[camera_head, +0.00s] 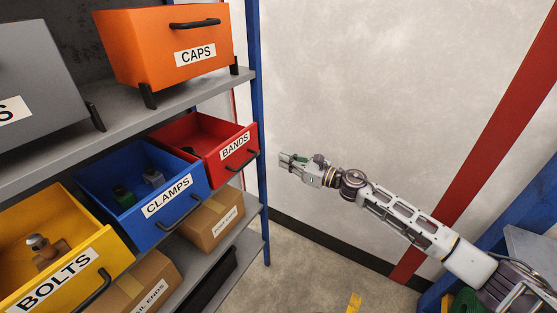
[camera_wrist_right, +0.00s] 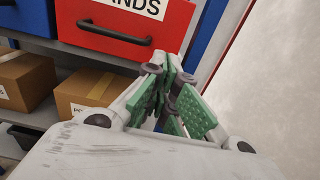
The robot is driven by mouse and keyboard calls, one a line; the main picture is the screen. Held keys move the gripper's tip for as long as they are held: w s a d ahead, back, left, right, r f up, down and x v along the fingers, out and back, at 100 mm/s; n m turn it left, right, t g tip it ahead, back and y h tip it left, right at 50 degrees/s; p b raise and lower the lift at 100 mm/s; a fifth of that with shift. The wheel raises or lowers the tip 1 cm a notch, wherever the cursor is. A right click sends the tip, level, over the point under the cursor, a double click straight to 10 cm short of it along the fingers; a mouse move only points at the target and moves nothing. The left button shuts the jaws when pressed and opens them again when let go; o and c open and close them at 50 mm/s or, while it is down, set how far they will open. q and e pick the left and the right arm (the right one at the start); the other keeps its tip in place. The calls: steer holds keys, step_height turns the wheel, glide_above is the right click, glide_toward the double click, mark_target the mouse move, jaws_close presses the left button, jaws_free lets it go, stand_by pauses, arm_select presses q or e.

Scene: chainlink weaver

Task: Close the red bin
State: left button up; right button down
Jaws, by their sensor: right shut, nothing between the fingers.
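The red bin (camera_head: 199,132) labelled BANDS is pulled out on the middle shelf, at its right end next to the blue post. Its open top shows a dark item inside that I cannot make out. Its black handle is at the lower front. My right gripper (camera_head: 284,159) is shut and empty, just right of the bin's front and apart from it in the head view. In the right wrist view the red bin's front (camera_wrist_right: 140,30) and handle are above and beyond the shut green-padded fingers (camera_wrist_right: 165,80). My left gripper is not in view.
Blue CLAMPS bin (camera_head: 146,195) and yellow BOLTS bin (camera_head: 62,262) also stand pulled out to the left. An orange CAPS bin (camera_head: 166,47) is above. Cardboard boxes (camera_head: 214,220) sit below. The blue shelf post (camera_head: 259,130) is close to the red bin. Free floor lies right.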

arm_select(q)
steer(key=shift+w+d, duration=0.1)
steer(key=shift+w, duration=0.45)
arm_select(e)
steer(key=shift+v, duration=1.3)
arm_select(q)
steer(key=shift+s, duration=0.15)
arm_select(e)
steer(key=shift+m, duration=0.3)
